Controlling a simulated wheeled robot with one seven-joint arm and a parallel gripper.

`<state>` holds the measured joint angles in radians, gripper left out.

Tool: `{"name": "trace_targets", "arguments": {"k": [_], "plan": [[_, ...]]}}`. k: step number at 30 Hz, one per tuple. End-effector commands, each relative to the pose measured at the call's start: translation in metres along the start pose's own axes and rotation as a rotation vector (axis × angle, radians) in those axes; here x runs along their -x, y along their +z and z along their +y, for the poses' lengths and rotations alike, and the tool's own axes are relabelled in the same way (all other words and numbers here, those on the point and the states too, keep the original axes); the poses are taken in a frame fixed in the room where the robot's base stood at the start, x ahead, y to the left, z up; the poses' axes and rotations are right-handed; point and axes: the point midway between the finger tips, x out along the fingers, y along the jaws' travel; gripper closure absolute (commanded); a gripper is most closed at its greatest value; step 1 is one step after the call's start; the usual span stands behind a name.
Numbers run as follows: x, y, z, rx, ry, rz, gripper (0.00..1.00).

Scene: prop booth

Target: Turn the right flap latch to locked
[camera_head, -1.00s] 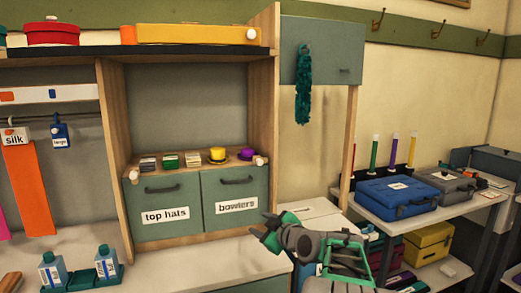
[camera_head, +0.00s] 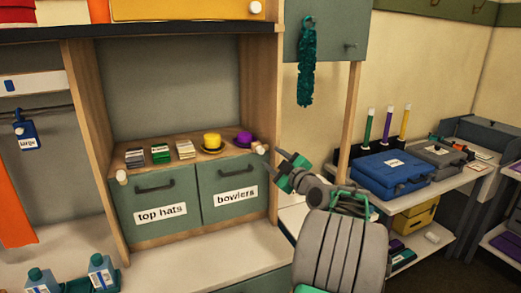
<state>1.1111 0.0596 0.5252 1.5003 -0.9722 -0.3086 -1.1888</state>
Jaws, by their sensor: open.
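The right flap (camera_head: 230,178) is a grey-green panel labelled "bowlers" with a dark handle; it is closed. A small pale latch knob (camera_head: 261,148) sits at its upper right corner, by the wooden upright. Its turned position is too small to tell. The left flap (camera_head: 150,188), labelled "top hats", is also closed, with a similar pale knob (camera_head: 121,176) at its upper left. My gripper (camera_head: 281,170) is open and empty, just right of and below the right latch in the picture. Its jaws point left toward the upright; I see no contact with the latch.
Small card stacks, a yellow hat (camera_head: 212,140) and a purple hat (camera_head: 244,137) rest on the ledge above the flaps. A teal boa (camera_head: 306,75) hangs right of the upright.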

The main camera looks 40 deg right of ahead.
Motion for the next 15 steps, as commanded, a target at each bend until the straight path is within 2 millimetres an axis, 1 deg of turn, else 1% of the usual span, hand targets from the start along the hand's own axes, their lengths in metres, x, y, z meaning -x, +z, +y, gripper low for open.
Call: {"name": "trace_targets", "arguments": {"k": [1, 3, 7, 10, 15], "plan": [[-0.012, -0.005, -0.001, -0.001, -0.005, 0.004, 0.54], [-0.027, -0.006, -0.001, 0.0, -0.007, 0.006, 0.54], [-0.05, -0.005, -0.003, -0.001, -0.008, 0.005, 0.54], [-0.059, -0.004, -0.002, 0.0, -0.005, 0.004, 0.54], [-0.061, -0.002, -0.002, 0.001, -0.002, 0.002, 0.54]]}}
